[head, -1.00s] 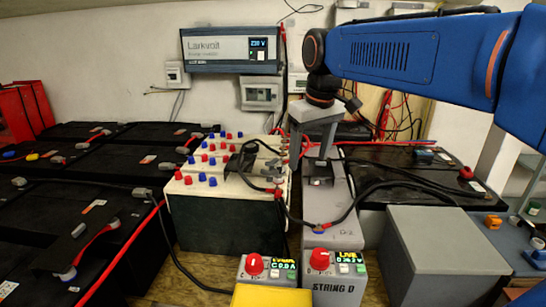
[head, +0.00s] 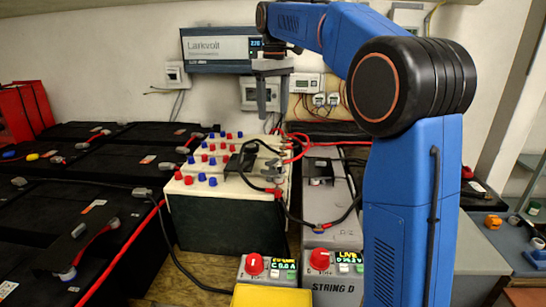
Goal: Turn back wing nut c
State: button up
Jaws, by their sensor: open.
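My gripper (head: 272,104) is raised in front of the back wall, pointing down. Its two grey fingers are apart with nothing between them, and it appears well above the batteries. Below it stands a cream-topped battery (head: 220,228) with red and blue caps, a black piece (head: 240,165) and cable ends on top. Beside it is a long grey battery (head: 328,205) with a dark fitting (head: 319,170) and a cable lug near its front. I cannot make out which small fitting is wing nut c; no letter is readable on one.
Two grey boxes with red knobs and lit displays, the left (head: 266,270) and right String D box (head: 332,278), stand in front. Black batteries (head: 80,215) fill the left. Cables loop across the tops. My blue arm hides much of the right side.

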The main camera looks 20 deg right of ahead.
aim_at(273, 161)
jog(key=f, duration=1.7)
jog(key=shift+w+f, duration=0.2)
jog(key=shift+c, duration=0.5)
jog(key=c, duration=0.9)
